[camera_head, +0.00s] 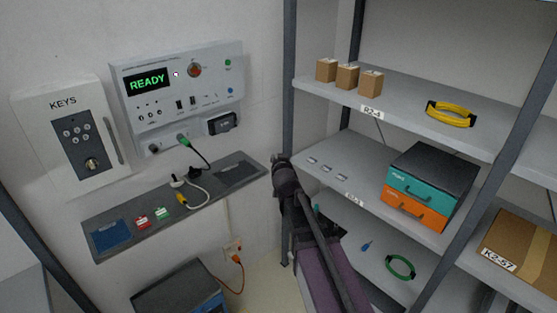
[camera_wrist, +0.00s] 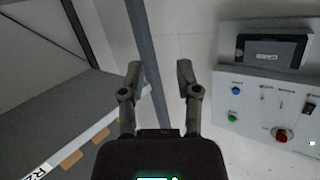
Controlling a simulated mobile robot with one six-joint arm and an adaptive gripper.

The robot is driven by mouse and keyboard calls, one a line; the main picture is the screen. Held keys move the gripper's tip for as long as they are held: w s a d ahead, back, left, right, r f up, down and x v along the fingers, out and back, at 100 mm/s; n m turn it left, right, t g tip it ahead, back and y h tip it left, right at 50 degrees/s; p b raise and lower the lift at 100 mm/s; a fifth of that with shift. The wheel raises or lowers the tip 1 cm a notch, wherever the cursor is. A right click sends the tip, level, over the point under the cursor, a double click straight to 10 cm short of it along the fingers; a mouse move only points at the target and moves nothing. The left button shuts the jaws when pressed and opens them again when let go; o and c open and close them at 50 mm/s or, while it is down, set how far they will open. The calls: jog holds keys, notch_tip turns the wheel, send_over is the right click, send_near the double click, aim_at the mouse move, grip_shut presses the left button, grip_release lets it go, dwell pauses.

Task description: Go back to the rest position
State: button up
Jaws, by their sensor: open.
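My gripper (camera_wrist: 159,75) is open in the wrist view, with its two fingers apart and nothing between them. In the head view my gripper (camera_head: 281,163) is at the end of my arm, in front of the shelf rack's left post and right of the wall ledge. Its fingers are too small to tell apart there. The wall panel (camera_head: 178,88) reads READY in green and has a green plug in its lower edge. The panel (camera_wrist: 265,85) also shows at the right of the wrist view, upside down and apart from my gripper.
A grey ledge (camera_head: 215,183) under the panel holds small items and cables. A KEYS box (camera_head: 68,130) hangs at left. The rack's upper shelf (camera_head: 405,107) bears small cartons and a yellow ring (camera_head: 450,114). Teal and orange drawers (camera_head: 425,195) stand below. A grey post (camera_wrist: 146,60) shows behind my fingers.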

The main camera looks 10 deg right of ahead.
jog(key=s+d+f+g+h, duration=0.1)
jog(key=s+d+f+g, duration=0.4)
jog(key=s+f+g, duration=0.45)
jog(key=s+f+n+g+y, duration=0.1)
jog(key=s+f+g, duration=0.1)
jog(key=s, duration=0.7)
jog(key=s+f+n+g, duration=0.1)
jog(key=s+f+g, duration=0.1)
jog(key=s, duration=0.7)
jog(key=shift+s+a+f+g+y, duration=0.2)
jog(key=shift+s+g+y, duration=0.2)
jog(key=shift+g, duration=0.35)
jog(key=shift+w, duration=0.15)
